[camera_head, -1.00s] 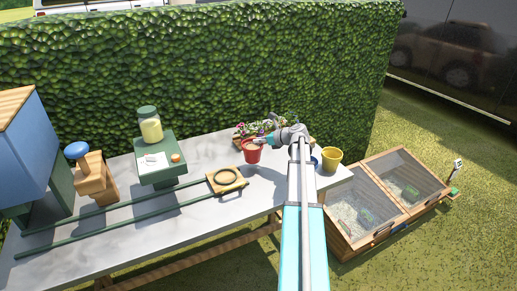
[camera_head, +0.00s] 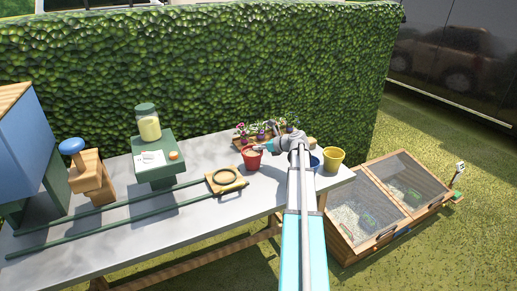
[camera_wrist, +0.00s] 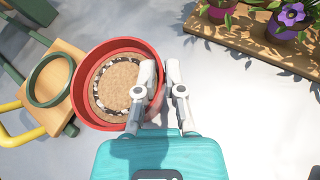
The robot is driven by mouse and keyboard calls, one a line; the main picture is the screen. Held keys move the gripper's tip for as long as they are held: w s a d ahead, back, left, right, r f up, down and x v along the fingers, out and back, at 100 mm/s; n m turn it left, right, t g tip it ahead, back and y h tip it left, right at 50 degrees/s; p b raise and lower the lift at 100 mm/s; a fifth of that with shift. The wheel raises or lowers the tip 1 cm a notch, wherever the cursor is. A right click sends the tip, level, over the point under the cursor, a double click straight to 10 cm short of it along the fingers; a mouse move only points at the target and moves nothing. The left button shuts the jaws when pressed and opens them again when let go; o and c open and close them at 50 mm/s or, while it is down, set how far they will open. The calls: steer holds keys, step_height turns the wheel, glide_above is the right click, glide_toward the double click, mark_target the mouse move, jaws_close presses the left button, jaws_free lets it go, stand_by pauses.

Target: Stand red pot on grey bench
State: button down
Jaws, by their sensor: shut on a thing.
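The red pot (camera_head: 252,160) is at the grey bench (camera_head: 180,216), towards its right end, beside the wooden block with the ring. My gripper (camera_head: 272,148) is shut on its rim. In the wrist view the red pot (camera_wrist: 82,72) looks upright, with a brown disc and a speckled ring inside. There my gripper (camera_wrist: 160,76) has one finger inside the wall and one outside. The pot's base is at or just above the bench top; I cannot tell whether it touches.
A wooden block with a green ring (camera_head: 226,180) is just left of the pot. A flower tray (camera_head: 264,133) is behind it. A yellow pot (camera_head: 332,160) and a partly hidden blue pot (camera_head: 315,161) stand right. A green stand (camera_head: 155,174) and two green rails lie left.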

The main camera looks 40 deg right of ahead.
steer(key=shift+f, duration=0.15)
steer(key=c, duration=0.7)
jaws_free()
steer(key=shift+c, duration=0.2)
steer(key=shift+r, duration=0.25)
steer(key=p+v, duration=0.4)
steer(key=v, duration=0.8)
steer(key=shift+p, duration=0.4)
steer(key=shift+d+f, duration=0.1)
